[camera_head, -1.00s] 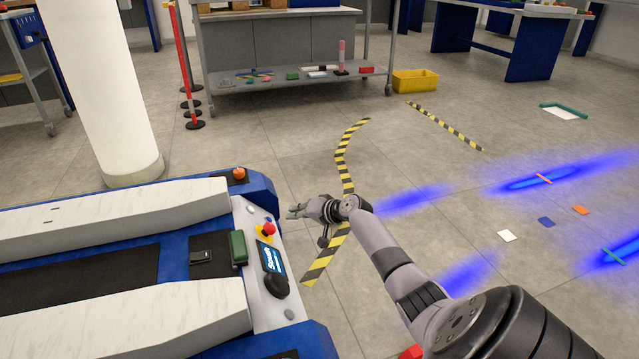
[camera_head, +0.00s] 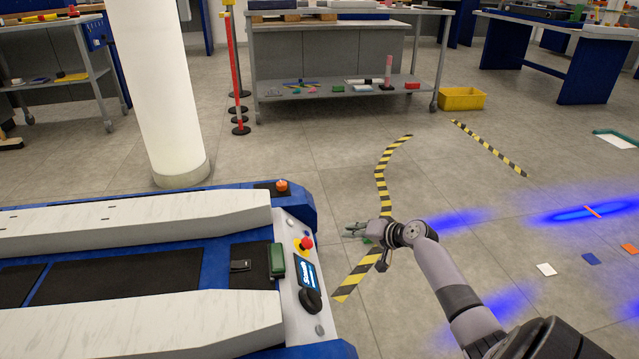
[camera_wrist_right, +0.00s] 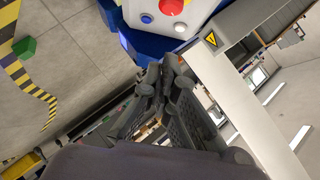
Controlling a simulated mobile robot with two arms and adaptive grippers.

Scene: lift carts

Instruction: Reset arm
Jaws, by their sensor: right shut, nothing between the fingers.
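My right gripper (camera_head: 357,230) shows in the head view at the end of my right arm, above the floor just right of the lift cart's control end. It points left toward the cart, apart from it and holding nothing. In the right wrist view the fingers of my right gripper (camera_wrist_right: 165,88) are together and empty, with the cart's panel and red button beyond them. The blue and white lift cart (camera_head: 225,262) fills the lower left of the head view. My left gripper is not in view.
The cart's panel carries a red emergency button (camera_head: 306,243). A white pillar (camera_head: 160,100) stands behind the cart. A workbench (camera_head: 330,90) and a yellow bin (camera_head: 462,98) stand at the back. Yellow-black tape (camera_head: 383,190) marks open floor. Small coloured pieces lie at right.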

